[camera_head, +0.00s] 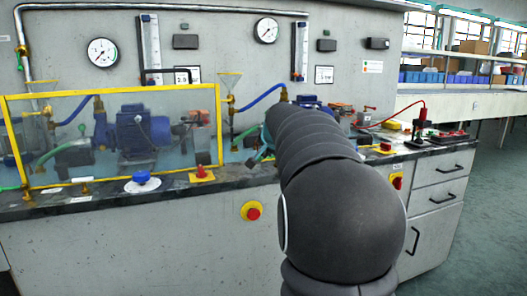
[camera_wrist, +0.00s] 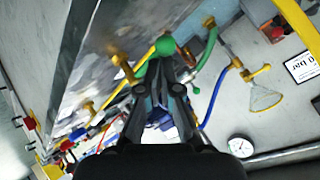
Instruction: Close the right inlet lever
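A green ball-ended lever (camera_wrist: 165,46) shows in the wrist view, just beyond my fingertips. Its green rod runs down-left beside the fingers toward a brass fitting (camera_wrist: 122,66). I cannot tell if the fingers touch it, or for sure that it is the right inlet lever. My gripper (camera_wrist: 163,72) points at it with two dark fingers that narrow toward the tips; whether they are closed on anything is unclear. In the head view my arm covers the gripper and much of the right pump station. Part of the right blue pump (camera_head: 306,102) shows behind the arm.
A yellow-framed clear guard (camera_head: 219,125) stands before the left pump (camera_head: 135,130). A green hose (camera_wrist: 207,62), a blue hose (camera_wrist: 214,90) and a funnel (camera_wrist: 265,98) lie close to my gripper.

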